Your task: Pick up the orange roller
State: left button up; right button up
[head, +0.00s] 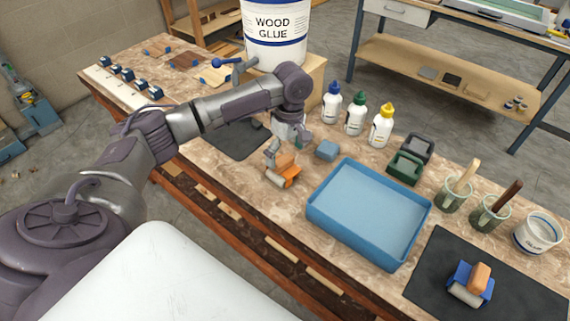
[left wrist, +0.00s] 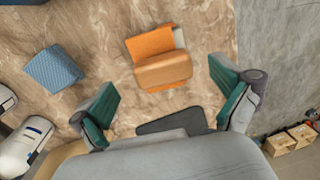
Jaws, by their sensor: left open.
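The orange roller (head: 287,180) lies on the marbled worktop to the left of the blue tray. It has a wooden handle block on an orange frame and a pale roller part. In the left wrist view the orange roller (left wrist: 160,60) lies just beyond and between the fingertips, not touched by them. My left gripper (head: 284,150) hangs over the roller and partly hides it. In the left wrist view its green-padded fingers (left wrist: 165,105) are wide apart with nothing between them. My right gripper is not in view.
The blue tray (head: 318,212) stands close to the roller's right, and a blue sponge (head: 327,150) lies behind it. Several glue bottles (head: 356,118) stand farther back. A blue-framed roller (head: 470,284) lies on a dark mat (head: 430,283) at front right. The glue bucket (head: 275,30) is behind my arm.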

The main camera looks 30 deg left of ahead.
aim_at(284, 158)
pick_arm(q)
jog(key=f, duration=0.4)
jog(key=shift+s+a+f+p, duration=0.25)
jog(key=shift+s+f+p, duration=0.05)
jog(key=shift+c, duration=0.2)
jog(key=c, duration=1.3)
